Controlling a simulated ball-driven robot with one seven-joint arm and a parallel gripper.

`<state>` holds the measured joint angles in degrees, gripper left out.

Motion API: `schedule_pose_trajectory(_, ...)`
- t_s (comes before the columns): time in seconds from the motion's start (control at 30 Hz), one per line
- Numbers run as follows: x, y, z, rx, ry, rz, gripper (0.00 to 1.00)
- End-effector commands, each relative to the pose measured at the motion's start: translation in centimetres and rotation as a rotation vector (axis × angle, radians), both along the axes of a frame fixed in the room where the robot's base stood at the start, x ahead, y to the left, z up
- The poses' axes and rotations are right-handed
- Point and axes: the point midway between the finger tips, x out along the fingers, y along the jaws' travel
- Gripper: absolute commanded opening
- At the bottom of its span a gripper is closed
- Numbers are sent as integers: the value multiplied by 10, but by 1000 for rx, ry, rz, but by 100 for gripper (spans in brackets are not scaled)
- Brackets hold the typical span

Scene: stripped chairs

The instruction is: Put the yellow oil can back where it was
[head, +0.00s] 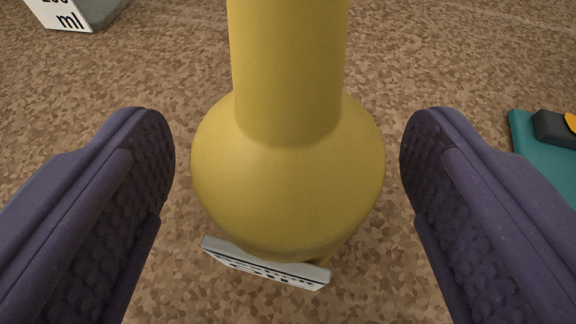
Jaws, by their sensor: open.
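The yellow oil can (288,170) is in the middle of the head view, with a round body and a thick neck that runs out of the top of the picture. My gripper (287,165) is open, with one dark purple finger on each side of the can's body. A gap shows between each finger and the can, so neither appears to touch it. The can's underside and what it rests on are hidden.
A small grey-white plate with dark markings (265,268) lies at the can's near side. A white and grey block marked "ml" (65,14) is at the top left. A teal thing (545,165) with a black and orange item (556,128) is at the right edge. Speckled brown surface between is clear.

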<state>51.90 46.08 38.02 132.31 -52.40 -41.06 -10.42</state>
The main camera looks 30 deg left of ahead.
Motion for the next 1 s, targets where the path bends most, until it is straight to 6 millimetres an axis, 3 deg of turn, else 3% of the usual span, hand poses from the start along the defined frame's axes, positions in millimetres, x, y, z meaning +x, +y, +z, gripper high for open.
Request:
schedule_pose_trajectory(0.33,-62,-41,35,0,2,-5,79)
schedule_pose_trajectory(0.6,-84,-55,43,1,1,-2,79)
schedule_pose_trajectory(0.87,-80,-60,42,-25,9,-8,79)
schedule_pose_trajectory(0.97,-51,-85,48,-166,43,-55,79)
schedule_pose_trajectory(1.0,-31,-102,60,-256,59,-96,79)
